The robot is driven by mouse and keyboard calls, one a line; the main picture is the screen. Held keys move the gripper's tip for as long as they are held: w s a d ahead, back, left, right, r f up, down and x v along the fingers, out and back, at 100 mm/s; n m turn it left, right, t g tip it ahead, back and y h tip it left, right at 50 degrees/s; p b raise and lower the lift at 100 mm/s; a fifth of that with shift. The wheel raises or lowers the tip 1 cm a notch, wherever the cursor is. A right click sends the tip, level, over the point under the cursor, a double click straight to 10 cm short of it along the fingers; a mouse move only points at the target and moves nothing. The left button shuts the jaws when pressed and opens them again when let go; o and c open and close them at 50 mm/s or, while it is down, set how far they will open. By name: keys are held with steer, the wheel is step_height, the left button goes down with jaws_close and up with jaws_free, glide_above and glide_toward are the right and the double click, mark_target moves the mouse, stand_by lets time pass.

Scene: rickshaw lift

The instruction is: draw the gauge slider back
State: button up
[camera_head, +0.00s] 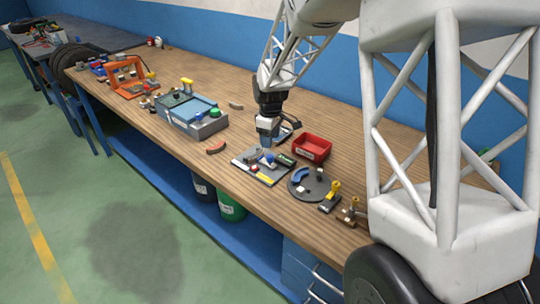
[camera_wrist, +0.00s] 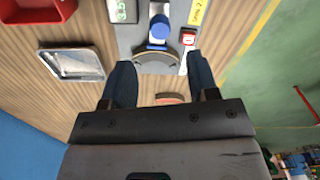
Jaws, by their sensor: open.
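The gauge is a grey plate (camera_head: 258,168) on the bench, with a blue knob (camera_head: 269,157) standing on it. In the wrist view the blue knob (camera_wrist: 157,27) sits at the top centre, on a pale slot or bar of the plate (camera_wrist: 128,42). A small display (camera_wrist: 123,10) reading about 3.5 is beside it. My gripper (camera_head: 267,140) hangs above the far edge of the plate. In the wrist view my gripper (camera_wrist: 160,72) is open and empty, its fingers apart; the knob lies beyond the fingertips.
A red button (camera_wrist: 188,38) and yellow label (camera_wrist: 198,12) flank the knob. A red bin (camera_head: 311,147) and a round dark plate (camera_head: 309,184) stand to the right. A blue-grey box (camera_head: 192,116) stands to the left. A metal tray (camera_wrist: 72,64) lies near one finger.

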mark_target(270, 156)
stand_by(0.3)
steer(key=shift+f, duration=3.9)
steer(key=shift+c, duration=0.3)
jaws_close()
